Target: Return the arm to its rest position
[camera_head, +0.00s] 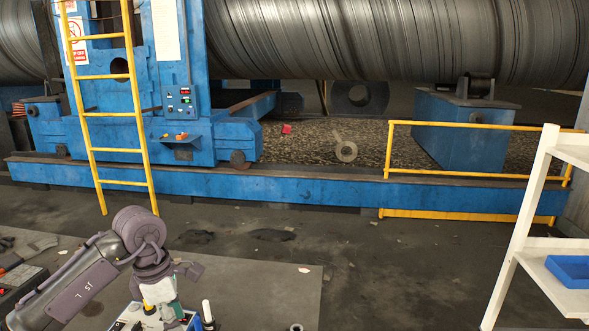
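My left arm comes in from the lower left and bends at a round dark joint. My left gripper (187,270) shows as a small dark shape beyond that joint, just above a cluster of bottles and tools. It is too small and partly covered to tell whether its fingers are open or shut, or whether it touches anything. My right arm and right gripper are out of view.
A white shelf (533,200) with a blue tray (568,270) is at the right. The middle floor is mostly clear.

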